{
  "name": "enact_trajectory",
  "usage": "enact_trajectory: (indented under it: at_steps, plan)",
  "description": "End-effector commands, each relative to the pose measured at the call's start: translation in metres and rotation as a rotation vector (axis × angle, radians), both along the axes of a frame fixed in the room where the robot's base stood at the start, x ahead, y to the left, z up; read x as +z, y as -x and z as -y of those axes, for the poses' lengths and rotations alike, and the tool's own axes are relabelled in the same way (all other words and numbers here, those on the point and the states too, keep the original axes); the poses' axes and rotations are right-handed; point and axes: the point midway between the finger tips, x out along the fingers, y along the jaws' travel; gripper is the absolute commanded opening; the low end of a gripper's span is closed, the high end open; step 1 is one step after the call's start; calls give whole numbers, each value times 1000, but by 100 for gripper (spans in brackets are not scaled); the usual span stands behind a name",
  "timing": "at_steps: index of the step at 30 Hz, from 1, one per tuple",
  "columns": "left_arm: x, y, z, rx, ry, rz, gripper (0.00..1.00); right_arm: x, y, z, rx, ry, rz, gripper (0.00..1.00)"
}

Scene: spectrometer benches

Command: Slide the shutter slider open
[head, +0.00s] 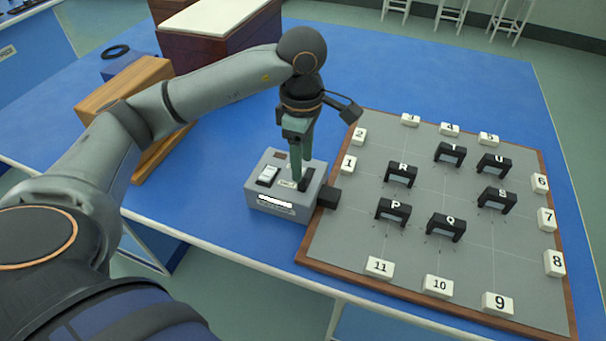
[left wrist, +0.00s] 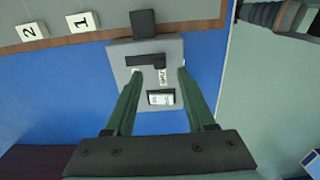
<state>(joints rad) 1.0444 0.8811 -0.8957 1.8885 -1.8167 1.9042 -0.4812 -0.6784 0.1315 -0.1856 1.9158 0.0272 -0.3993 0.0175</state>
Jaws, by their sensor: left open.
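A grey box (head: 262,199) stands on the blue bench. On its top are a black shutter slider (head: 311,180), a small printed label and a white rocker switch (head: 267,176). My left gripper (head: 299,178) points down over the box, open, with its fingertips close to the slider. In the left wrist view the two green fingers (left wrist: 160,73) spread over the box top, and the slider (left wrist: 146,60) lies just beyond their tips. I cannot tell whether a finger touches it. The label (left wrist: 164,77) shows between the fingers. My right gripper is not in view.
A black block (head: 329,197) sits at the box's right side. Beside it lies a grey board (head: 345,240) with lettered black arches and numbered white blocks. A wooden block (head: 125,85) and a dark red box (head: 222,45) stand behind my left arm. Blue bench is free at the back.

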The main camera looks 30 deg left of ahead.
Motion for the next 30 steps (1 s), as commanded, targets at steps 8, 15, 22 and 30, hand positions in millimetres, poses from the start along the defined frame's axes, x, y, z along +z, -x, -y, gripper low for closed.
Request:
enact_trajectory:
  at_steps: [8, 15, 22, 30]
  plan:
    - [-41, 0, 0, 0, 1, -2, 55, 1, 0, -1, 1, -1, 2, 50]
    - [-49, 0, 0, 0, 1, 0, 55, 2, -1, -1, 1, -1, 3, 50]
    - [-48, 0, 1, 0, 2, 0, 48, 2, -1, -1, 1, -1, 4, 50]
    - [-48, 0, 1, 0, 2, 0, 18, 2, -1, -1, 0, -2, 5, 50]
